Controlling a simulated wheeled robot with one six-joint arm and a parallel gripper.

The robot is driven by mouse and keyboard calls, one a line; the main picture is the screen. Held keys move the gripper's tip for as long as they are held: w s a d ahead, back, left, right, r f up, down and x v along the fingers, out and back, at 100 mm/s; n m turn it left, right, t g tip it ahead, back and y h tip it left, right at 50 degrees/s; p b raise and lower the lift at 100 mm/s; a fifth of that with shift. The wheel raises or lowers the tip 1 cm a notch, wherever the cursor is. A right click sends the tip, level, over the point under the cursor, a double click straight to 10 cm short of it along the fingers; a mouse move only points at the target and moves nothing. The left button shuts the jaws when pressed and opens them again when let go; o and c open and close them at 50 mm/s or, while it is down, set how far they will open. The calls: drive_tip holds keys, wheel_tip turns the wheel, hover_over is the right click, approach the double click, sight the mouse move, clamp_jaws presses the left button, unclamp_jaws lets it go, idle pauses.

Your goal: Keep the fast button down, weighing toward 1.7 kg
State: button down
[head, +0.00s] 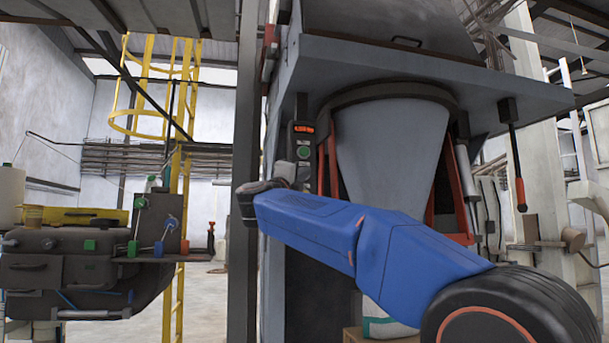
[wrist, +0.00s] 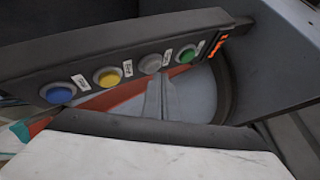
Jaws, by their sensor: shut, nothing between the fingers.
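The control panel (wrist: 40,58) crosses the wrist view with a blue button (wrist: 58,93), a yellow button (wrist: 107,77), a grey button (wrist: 150,64) and a green button (wrist: 182,55). The button labels are too small to read, so I cannot tell by name which is the fast button. My gripper (wrist: 162,76) is shut and empty, its tips at the grey button; I cannot tell if it is pressed. An orange-red display (wrist: 218,43) is lit beyond the green button; its digits are unclear. In the head view, the display (head: 303,129) and green button (head: 303,152) show; my arm hides the lower buttons.
The grey hopper cone (head: 388,150) stands right of the panel. A white bag with teal marking (head: 388,326) is below, partly hidden by my arm. A red-handled lever (head: 520,192) hangs at right.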

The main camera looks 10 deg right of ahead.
drive_tip(key=shift+s, duration=0.35)
drive_tip(key=s, duration=0.5)
idle(0.6)
idle(0.3)
